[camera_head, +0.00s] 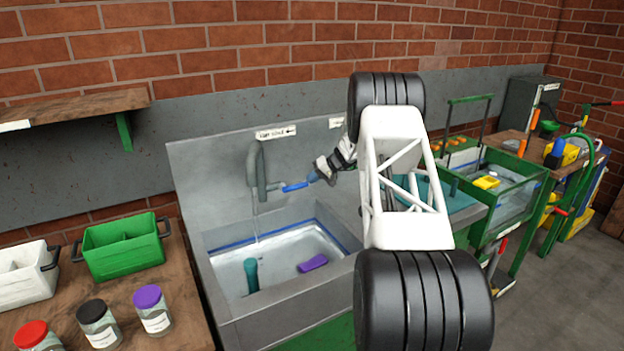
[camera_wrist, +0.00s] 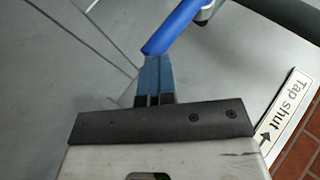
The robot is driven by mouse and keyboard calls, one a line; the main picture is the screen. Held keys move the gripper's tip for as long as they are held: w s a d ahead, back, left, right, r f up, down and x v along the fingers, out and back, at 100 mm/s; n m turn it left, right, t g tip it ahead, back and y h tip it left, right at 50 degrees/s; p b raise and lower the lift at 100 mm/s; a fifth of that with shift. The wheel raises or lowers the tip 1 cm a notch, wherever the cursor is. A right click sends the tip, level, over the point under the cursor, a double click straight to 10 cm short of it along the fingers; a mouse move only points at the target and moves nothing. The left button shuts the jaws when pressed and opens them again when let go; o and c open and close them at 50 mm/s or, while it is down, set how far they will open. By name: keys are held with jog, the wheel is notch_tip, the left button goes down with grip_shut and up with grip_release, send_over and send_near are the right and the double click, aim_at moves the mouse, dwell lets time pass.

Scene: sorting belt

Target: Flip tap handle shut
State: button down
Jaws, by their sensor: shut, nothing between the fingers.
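The tap (camera_head: 254,168) is a grey-green curved pipe on the steel back panel of the sink, and a thin stream of water runs from it. Its blue handle (camera_head: 295,187) sticks out to the right. In the wrist view the blue handle (camera_wrist: 178,25) runs up and right from just beyond my fingertips. My gripper (camera_head: 314,176) is at the handle's free end, its blue fingers (camera_wrist: 155,72) closed together with nothing between them. The tips look very close to the handle; I cannot tell whether they touch. A "Tap shut" label (camera_head: 275,132) with an arrow pointing left is above the tap.
The sink basin (camera_head: 225,240) holds water, a teal upright object (camera_head: 250,274) and a purple object (camera_head: 312,263). A green caddy (camera_head: 122,250) and several lidded jars stand on the wooden bench at left. My arm covers the sink's right side.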

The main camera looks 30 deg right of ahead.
jog(key=shift+f, duration=0.15)
jog(key=v, duration=1)
jog(key=shift+d+f, duration=0.15)
jog(key=shift+d, duration=0.05)
dwell(0.6)
